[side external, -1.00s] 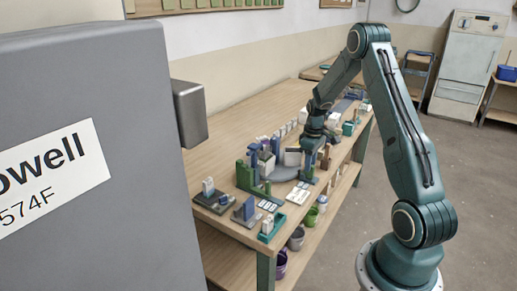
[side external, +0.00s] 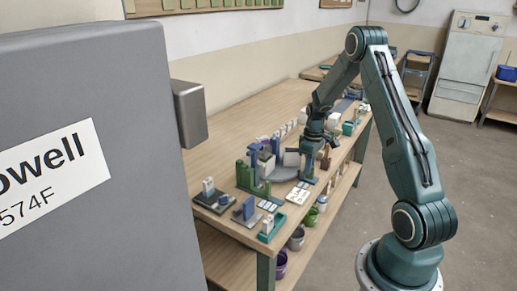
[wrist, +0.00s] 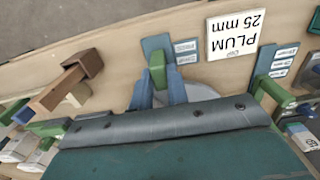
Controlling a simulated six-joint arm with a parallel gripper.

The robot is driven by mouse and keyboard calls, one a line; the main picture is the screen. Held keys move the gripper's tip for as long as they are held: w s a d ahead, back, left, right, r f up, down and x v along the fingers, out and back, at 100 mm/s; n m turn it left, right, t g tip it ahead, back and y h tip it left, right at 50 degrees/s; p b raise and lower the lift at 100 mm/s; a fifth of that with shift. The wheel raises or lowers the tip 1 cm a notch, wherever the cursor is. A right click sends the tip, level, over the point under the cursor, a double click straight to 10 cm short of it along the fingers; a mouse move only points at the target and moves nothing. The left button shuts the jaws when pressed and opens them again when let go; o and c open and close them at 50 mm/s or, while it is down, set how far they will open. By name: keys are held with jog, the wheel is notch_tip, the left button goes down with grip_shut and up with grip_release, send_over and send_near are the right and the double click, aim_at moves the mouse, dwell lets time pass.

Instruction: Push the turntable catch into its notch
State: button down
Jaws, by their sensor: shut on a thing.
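My gripper (wrist: 158,91) shows in the wrist view as two blue fingers closed on the sides of a green block, which looks like the turntable catch (wrist: 157,69). The green block stands in front of a flat teal plate (wrist: 153,43). The notch cannot be made out. The grey round turntable (wrist: 201,91) shows partly just right of the fingers, the rest hidden by my gripper. In the side view the turntable (side external: 284,174) lies on the bench, with my gripper (side external: 311,172) low at its right edge. The catch is too small to tell there.
A white PLUM 25 mm card (wrist: 232,38) lies right of the plate. A brown block fixture (wrist: 65,84) stands to the left and another green fixture (wrist: 275,91) to the right. Small fixtures crowd the wooden bench (side external: 228,163); its back left part is clear.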

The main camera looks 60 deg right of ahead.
aim_at(304, 173)
jog(key=shift+w, duration=0.9)
jog(key=c, duration=1.5)
grip_release()
jog(key=shift+o, duration=0.2)
notch_tip(304, 173, up, 7)
jog(key=shift+r, duration=0.1)
